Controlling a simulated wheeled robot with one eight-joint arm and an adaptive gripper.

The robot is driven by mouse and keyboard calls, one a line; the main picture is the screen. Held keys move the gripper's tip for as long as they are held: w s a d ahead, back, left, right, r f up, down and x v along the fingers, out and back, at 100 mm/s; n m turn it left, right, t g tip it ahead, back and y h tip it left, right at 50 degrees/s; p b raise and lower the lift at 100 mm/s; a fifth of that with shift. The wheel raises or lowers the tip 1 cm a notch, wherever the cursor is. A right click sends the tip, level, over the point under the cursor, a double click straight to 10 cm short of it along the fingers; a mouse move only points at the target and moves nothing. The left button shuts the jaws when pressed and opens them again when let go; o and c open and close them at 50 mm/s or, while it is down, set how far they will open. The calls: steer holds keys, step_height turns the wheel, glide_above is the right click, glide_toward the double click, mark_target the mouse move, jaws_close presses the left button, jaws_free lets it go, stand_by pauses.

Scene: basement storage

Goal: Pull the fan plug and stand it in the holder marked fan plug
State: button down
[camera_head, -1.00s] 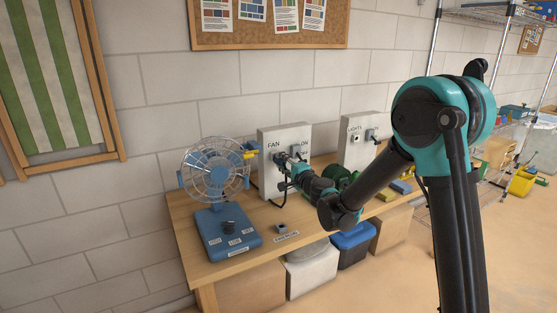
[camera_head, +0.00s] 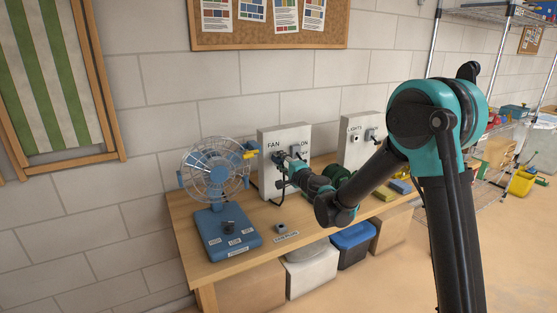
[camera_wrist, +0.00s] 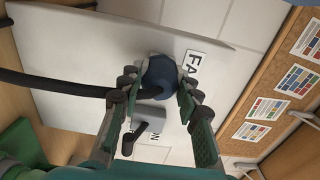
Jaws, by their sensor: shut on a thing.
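The dark blue fan plug (camera_wrist: 160,76) is between the fingers of my gripper (camera_wrist: 158,92) in the wrist view, with its black cable running off to the left. My gripper (camera_head: 281,161) is shut on it, close against the white FAN panel (camera_head: 266,183). The fingers hide the plug's far end, so I cannot tell whether it is still seated. The small holder (camera_head: 281,227) stands on the table behind a label (camera_head: 286,237), too small to read. The blue fan (camera_head: 216,180) stands at the left.
The wooden table (camera_head: 205,271) carries a second panel marked LIGHTS (camera_head: 352,150) to the right. A switch lever (camera_wrist: 137,137) sits beside the plug on the FAN panel. Green rolled items (camera_head: 335,173) lie behind my forearm. Bare tabletop surrounds the holder.

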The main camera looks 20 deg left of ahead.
steer(key=c, duration=1)
jaws_free()
steer(key=shift+a, duration=0.1)
steer(key=v, duration=0.9)
